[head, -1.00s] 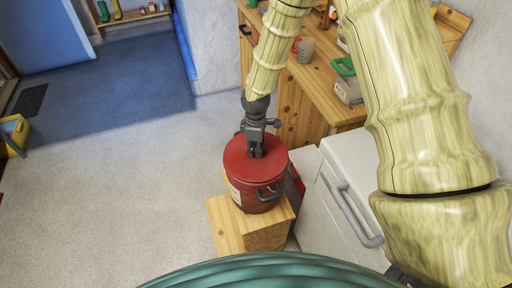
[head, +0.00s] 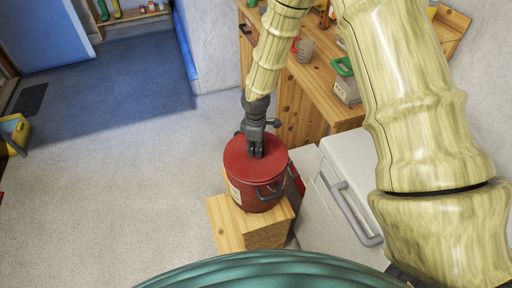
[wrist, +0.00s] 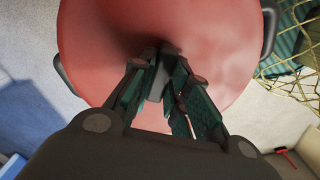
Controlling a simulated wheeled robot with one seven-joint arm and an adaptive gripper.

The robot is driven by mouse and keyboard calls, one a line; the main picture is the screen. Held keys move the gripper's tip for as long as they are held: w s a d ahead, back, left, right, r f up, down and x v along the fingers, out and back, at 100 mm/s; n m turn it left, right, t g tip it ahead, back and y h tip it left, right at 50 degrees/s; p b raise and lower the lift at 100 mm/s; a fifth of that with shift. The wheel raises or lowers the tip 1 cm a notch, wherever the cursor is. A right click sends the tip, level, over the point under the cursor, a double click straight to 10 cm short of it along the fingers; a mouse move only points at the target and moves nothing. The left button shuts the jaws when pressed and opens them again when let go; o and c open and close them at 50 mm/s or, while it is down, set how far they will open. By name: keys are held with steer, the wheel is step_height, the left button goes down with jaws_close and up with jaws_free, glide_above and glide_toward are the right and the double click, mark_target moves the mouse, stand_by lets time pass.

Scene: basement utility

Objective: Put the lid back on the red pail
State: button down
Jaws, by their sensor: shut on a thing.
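The red pail (head: 256,197) stands upright on a wooden step block, with a dark handle on its side and a pale label at its left. The red lid (head: 242,158) lies over the pail's top and looks level; I cannot tell whether it is fully seated. My gripper (head: 256,153) points down at the middle of the lid, its fingers shut on the lid's grip. In the wrist view my gripper (wrist: 160,90) is closed around a grey piece at the middle of the lid (wrist: 220,50). The fingers partly hide that grip.
The wooden step block (head: 225,228) is under the pail. A white chest with a grey bar handle (head: 352,212) stands close at its right. A wooden workbench (head: 315,85) with a green-handled container (head: 346,82) is behind.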

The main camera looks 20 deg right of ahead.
steer(key=c, duration=1.3)
jaws_free()
steer(key=shift+o, duration=0.2)
steer(key=o, duration=0.5)
steer(key=shift+c, duration=0.2)
steer(key=shift+r, duration=0.1)
steer(key=shift+r+p, duration=2.75)
steer(key=shift+r, duration=0.65)
steer(key=shift+c, duration=0.3)
jaws_close()
